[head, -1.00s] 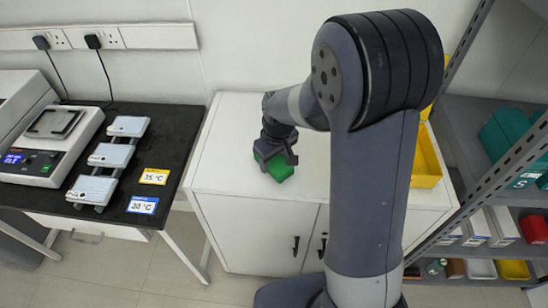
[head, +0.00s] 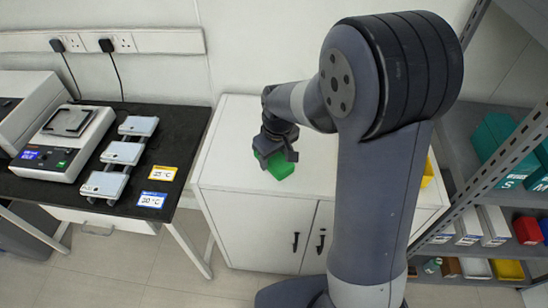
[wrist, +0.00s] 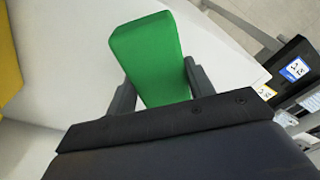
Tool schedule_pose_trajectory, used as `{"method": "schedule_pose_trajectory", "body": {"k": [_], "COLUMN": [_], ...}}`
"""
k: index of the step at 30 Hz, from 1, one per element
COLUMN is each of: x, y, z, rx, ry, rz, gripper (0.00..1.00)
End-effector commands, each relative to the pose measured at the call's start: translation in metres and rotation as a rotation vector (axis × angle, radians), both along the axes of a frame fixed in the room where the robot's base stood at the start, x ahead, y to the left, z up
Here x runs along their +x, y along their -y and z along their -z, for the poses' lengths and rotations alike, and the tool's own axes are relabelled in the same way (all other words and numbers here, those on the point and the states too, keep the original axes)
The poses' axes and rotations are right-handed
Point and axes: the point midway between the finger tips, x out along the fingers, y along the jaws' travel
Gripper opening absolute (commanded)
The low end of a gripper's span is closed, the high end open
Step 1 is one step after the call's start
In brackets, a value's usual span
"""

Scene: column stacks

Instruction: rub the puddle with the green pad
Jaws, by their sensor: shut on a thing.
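The green pad (head: 279,166) is between the fingers of my gripper (head: 278,153), over the front part of the white cabinet top. In the wrist view the pad (wrist: 148,58) fills the space between both dark fingers of my gripper (wrist: 150,85), which are shut on its sides. I cannot tell whether the pad touches the cabinet top. I see no puddle in either view; part of the cabinet top is hidden behind my arm and under the pad.
The white cabinet (head: 235,130) has a bare top left of my arm. A yellow bin (head: 427,173) shows partly behind my arm. A black bench (head: 188,135) with a balance (head: 62,140) and several small plates stands left. Metal shelving (head: 478,188) stands right.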

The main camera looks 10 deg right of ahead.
Motion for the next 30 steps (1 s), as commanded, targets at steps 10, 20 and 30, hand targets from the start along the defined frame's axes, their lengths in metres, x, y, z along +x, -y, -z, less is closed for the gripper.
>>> {"method": "schedule_pose_trajectory", "body": {"k": [10, 20, 30], "x": [0.000, 0.000, 0.000], "y": [-0.001, 0.000, -0.001], "z": [-0.024, -0.024, -0.024], "rx": [0.000, 0.000, 0.000], "ry": [-0.001, 0.000, 0.000], "rz": [0.002, 0.003, 0.003], "gripper": [0.29, 0.29, 0.29]}}
